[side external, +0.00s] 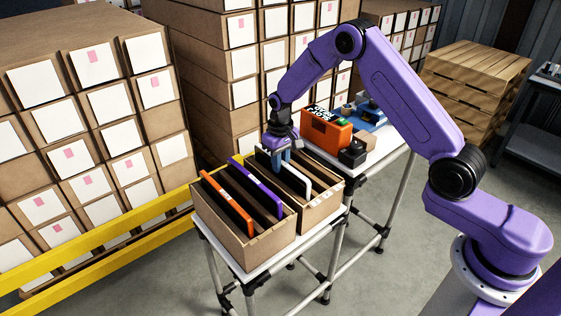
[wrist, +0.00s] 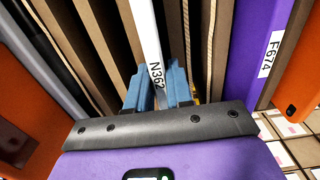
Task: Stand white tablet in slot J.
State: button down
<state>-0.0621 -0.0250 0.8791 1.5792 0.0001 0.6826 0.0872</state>
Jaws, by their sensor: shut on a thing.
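The white tablet (wrist: 147,30) is labelled N362 in the wrist view. My gripper (wrist: 158,88) is shut on its upper edge with blue fingers, one on each side. In the side external view my gripper (side external: 283,160) is over the right-hand carton (side external: 318,208), and the white tablet (side external: 297,181) stands partly down between its dividers. Its lower edge is hidden, so I cannot tell whether it rests on the carton floor.
The left-hand carton (side external: 245,253) holds a purple tablet (side external: 252,184) and an orange tablet (side external: 226,205), both tilted. An orange box (side external: 327,132) and a small black box (side external: 352,154) stand on the table behind. Stacked cartons and a yellow rail (side external: 110,243) are at the left.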

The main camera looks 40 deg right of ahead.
jog(key=shift+f, duration=0.25)
dwell(0.6)
jog(key=c, duration=0.9)
grip_release()
jog(key=shift+c, duration=0.2)
notch_tip(320, 180, up, 18)
jog(key=shift+f, duration=0.25)
notch_tip(320, 180, up, 7)
